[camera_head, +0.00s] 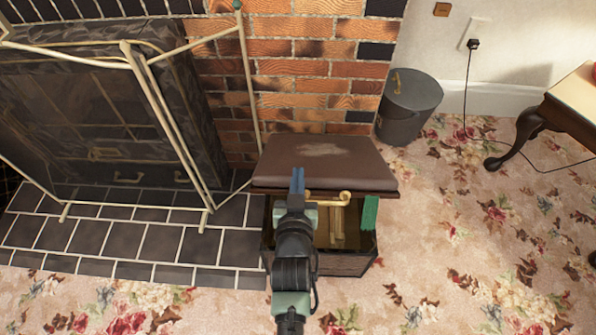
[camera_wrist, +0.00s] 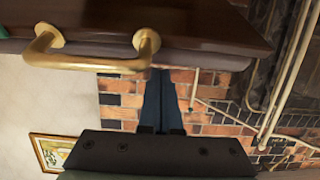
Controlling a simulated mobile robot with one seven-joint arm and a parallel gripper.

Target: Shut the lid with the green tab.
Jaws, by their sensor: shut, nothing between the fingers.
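A dark box (camera_head: 345,262) with a brown padded lid (camera_head: 325,160) stands on the carpet beside the hearth. The lid is raised, and the box's inside shows below its front edge. A brass handle (camera_head: 330,199) is on the lid's front, and a green tab (camera_head: 370,212) hangs at its right end. In the wrist view the lid (camera_wrist: 200,22) and handle (camera_wrist: 95,62) fill the top, with a sliver of green at the left edge. My gripper (camera_head: 297,178) is shut and empty, overlapping the lid's front edge left of the handle; I cannot tell whether it touches. It also shows in the wrist view (camera_wrist: 161,88).
A fireplace screen (camera_head: 165,105) and tiled hearth (camera_head: 130,238) are to the left, a brick wall (camera_head: 310,68) behind. A grey bin (camera_head: 408,105) stands behind right, and a wooden table (camera_head: 530,122) is at far right. Carpet to the right of the box is clear.

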